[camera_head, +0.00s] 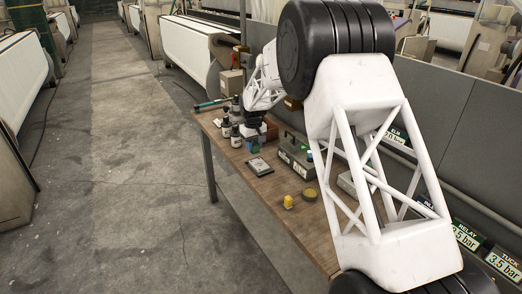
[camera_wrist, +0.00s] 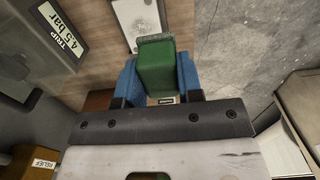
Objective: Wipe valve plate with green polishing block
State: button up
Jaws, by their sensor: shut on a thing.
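My gripper (camera_wrist: 156,66) has blue fingers shut on the green polishing block (camera_wrist: 155,72), one finger on each side of it. In the head view, my gripper (camera_head: 253,146) is small and hangs over the table close to the valve plate (camera_head: 259,167). The valve plate is a pale grey rectangle in a dark frame, lying flat on the table. In the wrist view, the plate (camera_wrist: 140,17) shows just beyond the block's far end. The block hides part of its near edge. I cannot tell whether the block touches it.
The wooden table (camera_head: 262,200) holds dark bottles (camera_head: 236,137) left of my gripper, a grey gauge box (camera_head: 296,157) to the right, a yellow item (camera_head: 288,201) and a round tin (camera_head: 309,194). The "TRIP 4.5 bar" box (camera_wrist: 52,35) stands left in the wrist view. The table front-left is clear.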

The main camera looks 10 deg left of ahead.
jog(key=shift+w+a, duration=0.2)
jog(key=shift+a, duration=0.2)
jog(key=shift+f, duration=0.15)
